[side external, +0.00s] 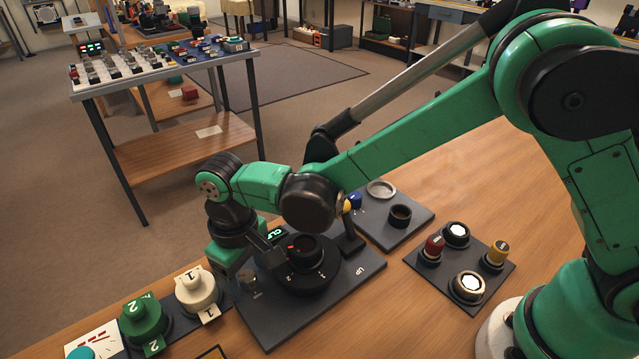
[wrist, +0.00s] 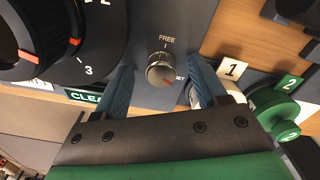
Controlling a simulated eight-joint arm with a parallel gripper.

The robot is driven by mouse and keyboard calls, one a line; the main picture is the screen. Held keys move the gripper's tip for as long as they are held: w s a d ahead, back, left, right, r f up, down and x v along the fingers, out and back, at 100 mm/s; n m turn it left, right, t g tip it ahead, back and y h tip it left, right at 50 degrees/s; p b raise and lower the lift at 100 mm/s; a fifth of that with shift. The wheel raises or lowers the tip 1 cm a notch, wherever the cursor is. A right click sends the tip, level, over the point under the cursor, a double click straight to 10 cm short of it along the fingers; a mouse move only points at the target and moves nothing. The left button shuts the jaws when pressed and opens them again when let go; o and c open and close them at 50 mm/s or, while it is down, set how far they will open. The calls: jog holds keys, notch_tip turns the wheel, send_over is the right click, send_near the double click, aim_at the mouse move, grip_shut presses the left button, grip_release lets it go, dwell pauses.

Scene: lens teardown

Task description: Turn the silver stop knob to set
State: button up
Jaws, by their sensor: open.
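The silver stop knob (wrist: 161,72) sits on a dark grey panel (wrist: 190,22) in the wrist view. A FREE label is above it, and a partly hidden label ending in "ET" is at its right. The knob's red mark is on its lower right part, towards that label. My gripper (wrist: 160,68) is open, with one blue finger on each side of the knob and gaps visible between. Whether the fingers reach down to knob height is unclear. In the side external view my gripper (side external: 245,270) points down at the panel's left part, close to the knob, which shows only faintly.
White (side external: 196,290) and green (side external: 143,318) numbered knobs stand at the left.

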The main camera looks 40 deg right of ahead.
aim_at(250, 273)
jog(key=n, duration=0.4)
jog(key=shift+n, duration=0.4)
jog(key=n, duration=0.4)
jog(key=shift+n, duration=0.3)
jog(key=n, duration=0.6)
jog(key=shift+r+n, duration=0.35)
jog(key=shift+n, duration=0.25)
jog(key=r, duration=0.5)
jog(key=shift+d+r, duration=0.2)
jog(key=shift+r, duration=0.05)
jog(key=d+r+m, duration=0.1)
jog(key=d+m, duration=0.1)
jog(key=d+r+m+t, duration=0.1)
jog(key=d+m, duration=0.1)
jog(key=d+r+m, duration=0.2)
jog(key=shift+d+r+t+y, duration=0.1)
jog(key=shift+d+t+y, duration=0.3)
jog(key=s+d+r+m+t, duration=0.1)
jog(key=s+d+m+t, duration=0.1)
jog(key=d+m, duration=0.5)
jog(key=s+d+r+m+t, duration=0.1)
jog(key=s+d+m+t, duration=0.2)
jog(key=d+m, duration=0.4)
jog(key=shift+s+m+h, duration=0.4)
jog(key=shift+s+m, duration=0.2)
jog(key=shift+s, duration=0.05)
